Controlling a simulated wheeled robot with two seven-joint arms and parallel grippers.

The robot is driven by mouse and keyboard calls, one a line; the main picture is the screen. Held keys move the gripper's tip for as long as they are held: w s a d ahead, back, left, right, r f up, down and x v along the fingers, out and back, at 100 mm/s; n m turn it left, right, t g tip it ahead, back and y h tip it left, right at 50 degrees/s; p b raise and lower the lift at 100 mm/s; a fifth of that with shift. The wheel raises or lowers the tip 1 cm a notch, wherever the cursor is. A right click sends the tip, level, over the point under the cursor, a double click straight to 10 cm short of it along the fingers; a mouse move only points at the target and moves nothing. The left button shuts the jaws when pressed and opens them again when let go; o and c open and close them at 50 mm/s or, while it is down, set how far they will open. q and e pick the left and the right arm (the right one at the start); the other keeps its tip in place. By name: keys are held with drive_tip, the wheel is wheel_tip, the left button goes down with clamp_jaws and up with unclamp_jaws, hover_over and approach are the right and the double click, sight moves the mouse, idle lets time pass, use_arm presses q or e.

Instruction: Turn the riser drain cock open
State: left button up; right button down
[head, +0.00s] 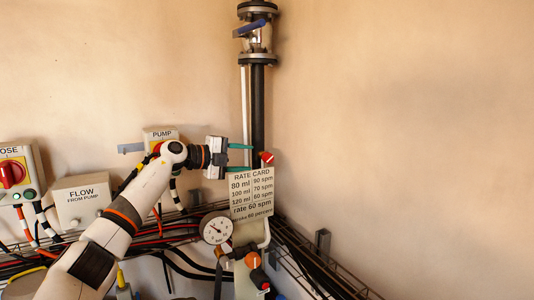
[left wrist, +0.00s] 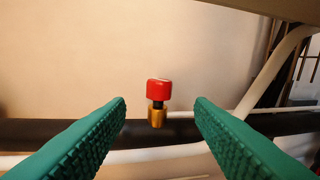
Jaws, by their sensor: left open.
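The riser drain cock shows as a small red knob (head: 267,157) beside the dark vertical riser (head: 258,105), just above the rate card. In the left wrist view the red knob (left wrist: 159,90) sits on a brass body (left wrist: 157,117) in front of the dark pipe (left wrist: 60,132). My left gripper (head: 246,158) is open, with its green fingers pointing right at the knob. In the left wrist view the open fingers (left wrist: 160,103) stand on both sides of the cock, with clear gaps. Contact is not visible. My right gripper is not in view.
The rate card (head: 251,195) hangs just below my left gripper, with a pressure gauge (head: 216,229) lower left. An orange knob (head: 252,260) is farther down. The pump box (head: 160,138) is behind my arm. A blue-handled valve (head: 250,29) is above. The right wall is bare.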

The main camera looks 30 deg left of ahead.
sight(264, 157)
use_arm(q)
drive_tip(key=p+x, duration=0.1)
drive_tip(key=x, duration=0.2)
drive_tip(key=p+x, duration=0.1)
drive_tip(key=x, duration=0.3)
drive_tip(key=shift+d+r, duration=0.1)
drive_tip(key=shift+r, duration=0.1)
drive_tip(key=shift+w+d+f+p, duration=0.2)
drive_tip(key=shift+w+d+p, duration=0.15)
drive_tip(key=shift+w, duration=0.15)
